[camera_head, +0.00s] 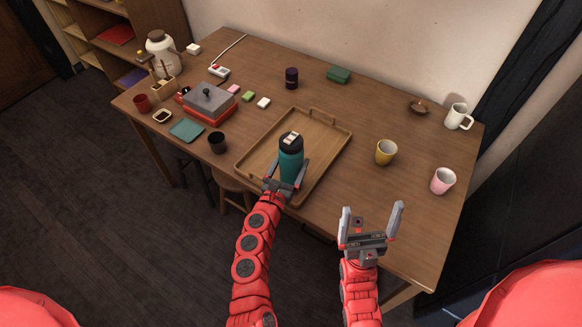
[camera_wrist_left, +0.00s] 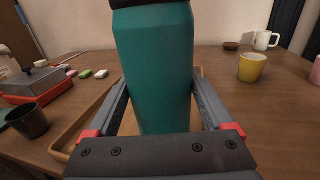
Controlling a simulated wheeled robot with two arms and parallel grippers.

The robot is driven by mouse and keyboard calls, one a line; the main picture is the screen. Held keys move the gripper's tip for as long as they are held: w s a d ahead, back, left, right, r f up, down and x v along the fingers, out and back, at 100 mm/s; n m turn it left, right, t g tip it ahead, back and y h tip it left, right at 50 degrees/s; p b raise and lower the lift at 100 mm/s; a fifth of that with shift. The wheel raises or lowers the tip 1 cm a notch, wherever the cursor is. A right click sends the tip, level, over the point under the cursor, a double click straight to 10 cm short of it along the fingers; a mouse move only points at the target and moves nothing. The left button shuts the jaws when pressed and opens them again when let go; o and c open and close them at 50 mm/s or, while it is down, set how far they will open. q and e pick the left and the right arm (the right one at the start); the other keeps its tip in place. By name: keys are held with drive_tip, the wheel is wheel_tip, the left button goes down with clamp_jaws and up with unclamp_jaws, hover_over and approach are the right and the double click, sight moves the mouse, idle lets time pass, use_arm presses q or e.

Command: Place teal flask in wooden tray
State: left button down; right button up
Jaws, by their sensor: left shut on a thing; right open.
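The teal flask (camera_head: 290,163) has a black lid and is upright at the front part of the wooden tray (camera_head: 327,148). In the left wrist view the flask (camera_wrist_left: 156,65) fills the middle, with the tray's rim (camera_wrist_left: 88,122) behind it. My left gripper (camera_head: 287,182) is shut on the flask, with one finger on each side; it also shows in the left wrist view (camera_wrist_left: 160,105). The flask's base is hidden, so I cannot tell whether it touches the tray. My right gripper (camera_head: 372,222) is open and empty, near the table's front edge.
A black cup (camera_head: 217,142) stands left of the tray. A yellow mug (camera_head: 386,152) and a pink mug (camera_head: 443,181) stand to its right. A red and grey grill (camera_head: 208,103) is at the left. The table between tray and yellow mug is clear.

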use_arm(q)
drive_tip(key=shift+w+f, duration=0.1)
drive_tip(key=shift+f, duration=0.2)
